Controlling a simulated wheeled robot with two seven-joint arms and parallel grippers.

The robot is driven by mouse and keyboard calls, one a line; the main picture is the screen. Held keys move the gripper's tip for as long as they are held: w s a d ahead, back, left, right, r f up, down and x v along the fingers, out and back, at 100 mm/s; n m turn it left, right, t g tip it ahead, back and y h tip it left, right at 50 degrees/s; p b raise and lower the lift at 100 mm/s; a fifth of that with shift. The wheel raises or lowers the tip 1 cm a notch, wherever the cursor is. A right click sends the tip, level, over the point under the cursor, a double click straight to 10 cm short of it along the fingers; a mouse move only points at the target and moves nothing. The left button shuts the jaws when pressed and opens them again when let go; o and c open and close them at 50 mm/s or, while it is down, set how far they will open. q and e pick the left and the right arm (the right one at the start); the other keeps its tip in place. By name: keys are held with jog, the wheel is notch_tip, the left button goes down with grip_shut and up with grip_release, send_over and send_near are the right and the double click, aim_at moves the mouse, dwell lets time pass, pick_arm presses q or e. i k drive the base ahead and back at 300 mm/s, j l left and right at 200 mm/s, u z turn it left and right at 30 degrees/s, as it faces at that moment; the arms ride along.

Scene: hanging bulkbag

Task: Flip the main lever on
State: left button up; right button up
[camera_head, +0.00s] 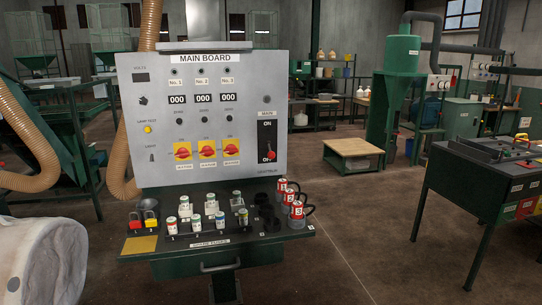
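The main lever (271,155) is on the right side of the grey main board (215,75), under the label "MAIN". It sits in a tall black plate (267,136), and its red tip is near the plate's lower end. The plate's upper marking reads "ON"; its lower marking is partly hidden by the lever and too small to read surely. Neither gripper is in view.
Three red-and-yellow rotary switches (207,149) are left of the lever. A shelf (205,243) juts out below, holding several fuses (196,222) and red numbered items with black loops (298,210). A green table (490,185) stands right. Floor between is clear.

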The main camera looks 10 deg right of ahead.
aim_at(271, 155)
jog(key=i+j+z, duration=0.25)
jog(key=i, duration=0.3)
jog(key=i+j+z, duration=0.25)
jog(key=i, duration=0.3)
jog(key=i+j+z, duration=0.25)
jog(key=i+j, duration=0.2)
